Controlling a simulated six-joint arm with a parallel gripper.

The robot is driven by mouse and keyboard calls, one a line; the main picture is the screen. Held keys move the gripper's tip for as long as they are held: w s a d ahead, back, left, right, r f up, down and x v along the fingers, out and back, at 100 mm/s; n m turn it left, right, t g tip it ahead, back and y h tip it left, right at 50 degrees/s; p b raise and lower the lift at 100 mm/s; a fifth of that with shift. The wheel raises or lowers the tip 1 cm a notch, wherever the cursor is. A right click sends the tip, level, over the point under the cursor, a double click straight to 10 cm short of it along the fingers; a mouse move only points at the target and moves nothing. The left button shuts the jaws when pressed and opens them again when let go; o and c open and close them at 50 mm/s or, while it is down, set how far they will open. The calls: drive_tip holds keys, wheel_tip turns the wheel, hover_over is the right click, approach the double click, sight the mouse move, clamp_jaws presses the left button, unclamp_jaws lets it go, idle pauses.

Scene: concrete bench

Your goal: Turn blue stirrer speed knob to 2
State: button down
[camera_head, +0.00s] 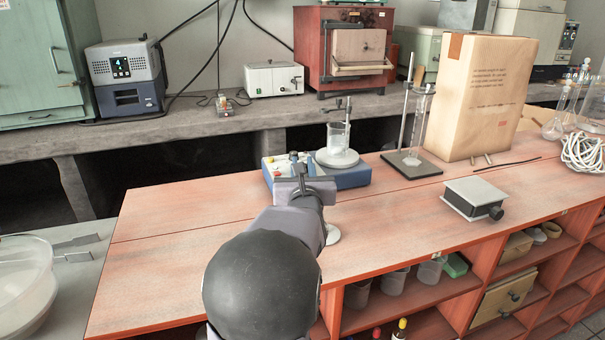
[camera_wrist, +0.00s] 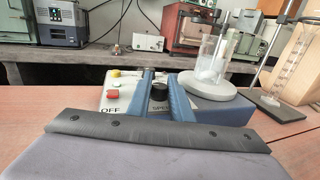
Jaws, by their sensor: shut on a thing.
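The blue stirrer (camera_head: 345,177) stands on the red-brown bench, with a round white plate (camera_head: 337,158) on its right part and a glass beaker (camera_head: 338,136) on the plate. In the wrist view its sloped light panel (camera_wrist: 118,97) shows a yellow button, a red button and the letters "OFF" and "SPE". The black speed knob (camera_wrist: 159,91) sits between the blue fingers of my gripper (camera_wrist: 160,86), which is shut on it. My gripper (camera_head: 300,165) hides much of the panel in the head view. I cannot read the knob's setting.
A glass cylinder on a stand (camera_head: 408,160), a large cardboard box (camera_head: 481,95) and a grey box with a black knob (camera_head: 473,198) are to the right. A clear plastic tub (camera_head: 22,285) is at far left. The bench left of the stirrer is clear.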

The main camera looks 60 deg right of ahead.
drive_tip(key=shift+r, duration=0.1)
idle(0.3)
drive_tip(key=c, duration=1.6)
unclamp_jaws()
drive_tip(key=shift+b+v, duration=0.35)
drive_tip(key=shift+v, duration=3.3)
